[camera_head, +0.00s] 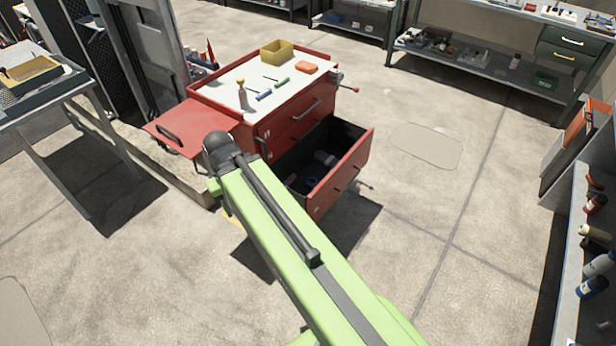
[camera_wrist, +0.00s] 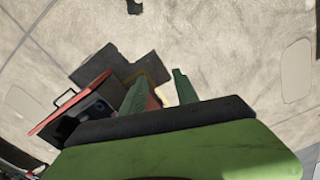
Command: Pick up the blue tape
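A small blue ring-shaped thing, which looks like the blue tape (camera_head: 311,181), lies on the floor of the open drawer (camera_head: 343,176) of a red tool cabinet. In the head view my arm passes in front of the drawer's left part. In the wrist view my gripper (camera_wrist: 160,78) shows two green fingers spread apart with nothing between them. The fingers are beside the red drawer, which shows at the left of that view. In the head view my gripper is hidden.
A pale roll-like thing (camera_head: 325,157) lies in the drawer beyond the tape. Shelves stand at the back and right. The concrete floor right of the drawer is clear.

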